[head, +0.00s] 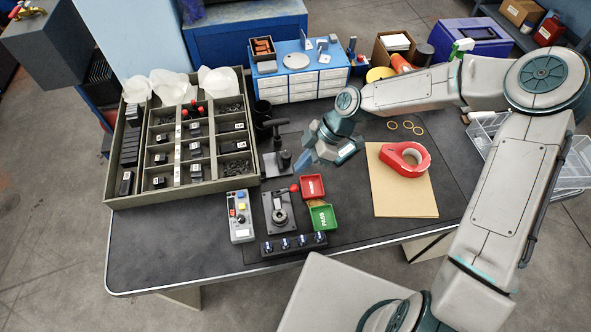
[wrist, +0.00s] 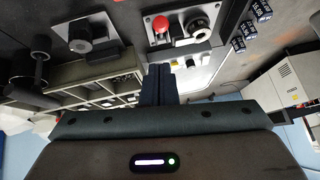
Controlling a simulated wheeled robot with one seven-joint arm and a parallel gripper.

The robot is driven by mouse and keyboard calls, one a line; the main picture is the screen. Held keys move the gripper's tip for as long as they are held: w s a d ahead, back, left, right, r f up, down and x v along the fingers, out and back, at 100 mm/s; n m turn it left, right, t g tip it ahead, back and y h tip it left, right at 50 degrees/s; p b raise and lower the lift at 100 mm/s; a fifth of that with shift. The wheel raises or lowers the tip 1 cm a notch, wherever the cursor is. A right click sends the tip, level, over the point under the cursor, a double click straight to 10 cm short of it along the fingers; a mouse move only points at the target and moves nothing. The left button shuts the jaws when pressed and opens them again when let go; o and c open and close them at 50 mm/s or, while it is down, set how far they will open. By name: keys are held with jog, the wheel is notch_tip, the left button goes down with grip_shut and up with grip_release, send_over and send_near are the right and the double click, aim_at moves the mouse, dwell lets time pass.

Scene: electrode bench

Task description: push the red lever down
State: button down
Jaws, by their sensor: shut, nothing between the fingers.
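The red lever's ball knob (head: 294,187) shows in the head view at the upper right of a grey fixture (head: 278,214) with a round metal centre. In the wrist view the red knob (wrist: 161,24) sits beside the round metal part (wrist: 203,20), beyond my fingertips. My gripper (head: 303,161) is shut and empty. It is behind the knob in the head view, near the black press, and appears apart from the knob. Its closed fingers (wrist: 159,84) point toward the fixture in the wrist view. The lever's arm is too small to make out clearly.
A black hand press (head: 277,150) stands left of my gripper. Red (head: 312,187) and green (head: 323,217) trays lie right of the fixture. A grey control box (head: 241,216) stands at its left, a black knobbed strip (head: 293,245) in front. A compartment tray (head: 180,150) fills the left.

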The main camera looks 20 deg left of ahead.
jog(key=d+b+v, duration=0.1)
jog(key=v, duration=0.7)
jog(key=shift+w+f, duration=0.2)
jog(key=shift+f, duration=0.1)
jog(key=s+d+r+m+t+h, duration=0.1)
jog(key=d+r+m+t+h, duration=0.15)
jog(key=d+m, duration=0.4)
jog(key=s+d+r+m+t+h, duration=0.1)
jog(key=d+r+m+h, duration=0.25)
jog(key=d, duration=0.55)
jog(key=s+d+r+m+t+y, duration=0.1)
jog(key=s+d+r+m+t, duration=0.4)
jog(key=s+d+r+m, duration=0.5)
jog(key=d+m, duration=0.2)
jog(key=m, duration=0.2)
jog(key=shift+s+d, duration=0.3)
jog(key=shift+s, duration=0.05)
